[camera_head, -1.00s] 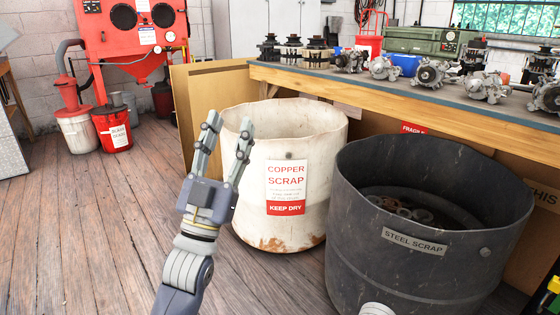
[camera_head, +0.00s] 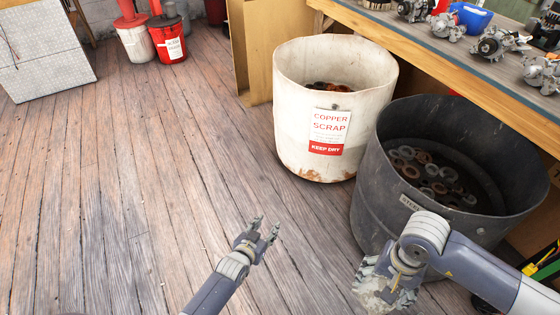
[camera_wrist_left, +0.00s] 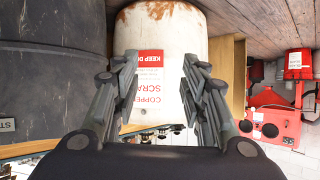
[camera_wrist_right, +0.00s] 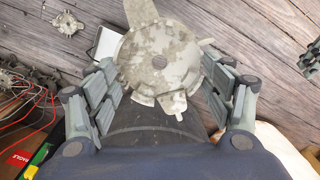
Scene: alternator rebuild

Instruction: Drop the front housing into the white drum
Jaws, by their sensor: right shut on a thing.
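The white drum (camera_head: 302,120), labelled COPPER SCRAP, stands on the floor with dark and copper-coloured pieces inside. It also shows in the left wrist view (camera_wrist_left: 185,38). The front housing (camera_head: 384,292), a rough grey metal casting with lugs, hangs from my right gripper (camera_head: 388,272) in front of the dark drum, below its rim. In the right wrist view the housing (camera_wrist_right: 165,50) sits between the fingers, its round face with a centre hole showing. My left gripper (camera_head: 266,232) is open and empty, left of and nearer than the white drum.
The dark STEEL SCRAP drum (camera_head: 378,195), holding several rusty rings, stands right of the white drum. A workbench (camera_head: 450,62) with several alternator parts runs behind both. A cardboard sheet (camera_head: 256,55) leans behind the white drum.

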